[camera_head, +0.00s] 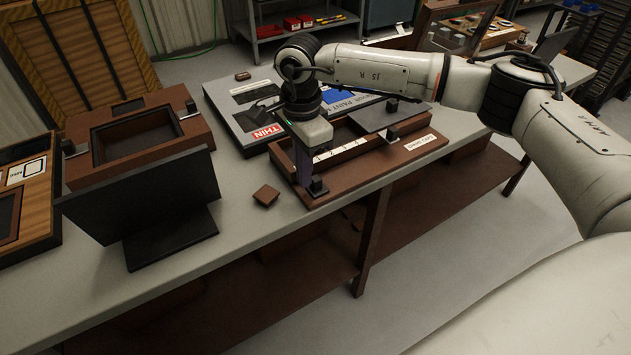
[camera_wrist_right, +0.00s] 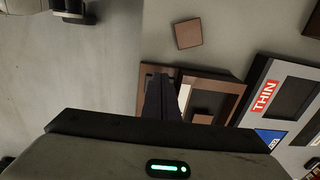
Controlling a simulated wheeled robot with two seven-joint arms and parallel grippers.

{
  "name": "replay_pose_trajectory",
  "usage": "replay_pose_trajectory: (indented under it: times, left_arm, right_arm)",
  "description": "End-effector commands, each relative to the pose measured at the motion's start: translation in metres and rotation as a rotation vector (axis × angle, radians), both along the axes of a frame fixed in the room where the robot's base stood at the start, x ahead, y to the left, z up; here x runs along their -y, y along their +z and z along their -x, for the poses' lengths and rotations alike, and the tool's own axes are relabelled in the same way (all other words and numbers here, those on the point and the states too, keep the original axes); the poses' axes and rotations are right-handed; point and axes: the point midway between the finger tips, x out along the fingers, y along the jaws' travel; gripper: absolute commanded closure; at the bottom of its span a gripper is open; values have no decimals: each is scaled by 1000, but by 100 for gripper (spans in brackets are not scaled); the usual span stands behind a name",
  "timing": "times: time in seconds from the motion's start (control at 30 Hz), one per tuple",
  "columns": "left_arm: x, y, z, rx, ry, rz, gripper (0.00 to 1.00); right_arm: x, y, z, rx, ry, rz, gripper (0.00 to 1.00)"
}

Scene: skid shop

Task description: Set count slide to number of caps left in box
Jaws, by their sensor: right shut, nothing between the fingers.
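A long brown wooden box (camera_head: 355,180) with a light label (camera_head: 419,142) at its right end lies on the bench. A pale numbered strip (camera_head: 340,150) runs along it. One black knob (camera_head: 317,187) sits at the box's left end, another (camera_head: 392,134) toward its right end; I cannot tell which belongs to the count slide. My right gripper (camera_head: 303,178) points down at the left end, close beside the left knob, shut and empty; contact is unclear. In the right wrist view the dark fingers (camera_wrist_right: 162,100) overlap the box (camera_wrist_right: 213,86). My left gripper is out of view.
A dark upright panel (camera_head: 145,205) and a brown framed tray (camera_head: 190,140) stand at left. A grey panel with a red THIN label (camera_head: 260,135) lies behind the box. The bench's front edge is close.

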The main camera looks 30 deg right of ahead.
Motion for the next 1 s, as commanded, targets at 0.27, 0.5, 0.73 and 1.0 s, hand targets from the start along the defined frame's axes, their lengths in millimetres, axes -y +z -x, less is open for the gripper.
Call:
replay_pose_trajectory:
  times: [0.27, 0.5, 0.73, 1.0]
  left_arm:
    - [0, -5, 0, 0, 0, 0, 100]
    - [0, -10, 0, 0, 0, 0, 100]
    - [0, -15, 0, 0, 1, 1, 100]
    - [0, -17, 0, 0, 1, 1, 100]
  right_arm:
    - [0, -6, 0, 0, 0, 0, 100]
    - [0, -13, 0, 0, 0, 0, 100]
    - [0, -20, 0, 0, 0, 0, 100]
    - [0, -24, 0, 0, 0, 0, 100]
